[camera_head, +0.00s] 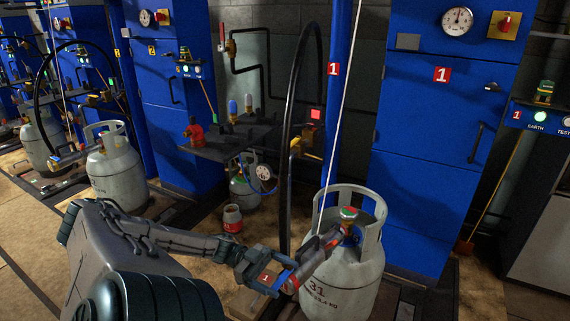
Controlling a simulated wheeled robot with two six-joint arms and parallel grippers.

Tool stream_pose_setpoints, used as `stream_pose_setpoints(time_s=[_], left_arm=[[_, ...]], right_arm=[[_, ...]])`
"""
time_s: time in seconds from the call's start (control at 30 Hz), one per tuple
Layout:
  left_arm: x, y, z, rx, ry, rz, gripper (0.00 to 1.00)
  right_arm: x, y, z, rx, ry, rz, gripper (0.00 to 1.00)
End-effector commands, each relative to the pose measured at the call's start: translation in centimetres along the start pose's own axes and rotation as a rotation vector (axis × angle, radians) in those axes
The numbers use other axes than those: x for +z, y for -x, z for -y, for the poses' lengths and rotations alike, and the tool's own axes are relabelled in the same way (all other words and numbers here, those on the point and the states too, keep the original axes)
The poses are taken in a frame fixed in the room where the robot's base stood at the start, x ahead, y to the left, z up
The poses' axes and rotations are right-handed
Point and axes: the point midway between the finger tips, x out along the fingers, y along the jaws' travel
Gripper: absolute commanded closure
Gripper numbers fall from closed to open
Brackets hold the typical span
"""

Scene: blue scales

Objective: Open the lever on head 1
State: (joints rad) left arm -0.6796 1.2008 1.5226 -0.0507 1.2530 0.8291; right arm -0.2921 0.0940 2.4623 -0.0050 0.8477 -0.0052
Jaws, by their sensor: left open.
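The filling head 1 (318,251), a slim grey and red tool, lies slanted at the valve (349,216) of the grey gas cylinder (340,283) marked 31. Its lower left end carries a small red tag with a 1 (265,278). My left arm comes in from the lower left, and my left gripper (284,272) is open at that end of the head. Dark fingers overlap the head, so I cannot tell whether they touch it. The lever cannot be clearly told apart from the head and fingers. My right gripper is not in view.
A blue cabinet (424,150) marked 1 stands behind the cylinder. A black hose (288,140) and a pale cord (343,110) hang close to the head. A dark shelf (235,138) with fittings and another cylinder (117,175) stand to the left.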

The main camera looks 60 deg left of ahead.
Motion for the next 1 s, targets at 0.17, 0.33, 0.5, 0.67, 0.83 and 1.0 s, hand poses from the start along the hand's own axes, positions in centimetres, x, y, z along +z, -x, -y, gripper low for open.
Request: stream_pose_setpoints(time_s=[0.17,0.33,0.5,0.67,0.83,1.0], left_arm=[[-0.2,1.4,0.4,-0.014,-0.003,0.005,0.00],[-0.1,2.6,0.2,-0.014,-0.004,0.005,0.00],[-0.1,3.8,0.1,-0.014,-0.004,0.004,0.00],[-0.1,4.9,0.0,-0.013,-0.004,0.004,0.00],[-0.1,6.1,-0.2,-0.013,-0.003,0.004,0.00],[-0.1,7.3,-0.4,-0.012,-0.002,0.004,0.00]], right_arm=[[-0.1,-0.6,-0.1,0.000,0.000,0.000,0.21],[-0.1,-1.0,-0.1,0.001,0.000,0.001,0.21],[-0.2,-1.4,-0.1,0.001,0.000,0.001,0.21],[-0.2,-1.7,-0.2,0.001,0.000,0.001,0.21],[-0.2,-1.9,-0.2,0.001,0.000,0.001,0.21],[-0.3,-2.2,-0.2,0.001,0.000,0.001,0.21]])
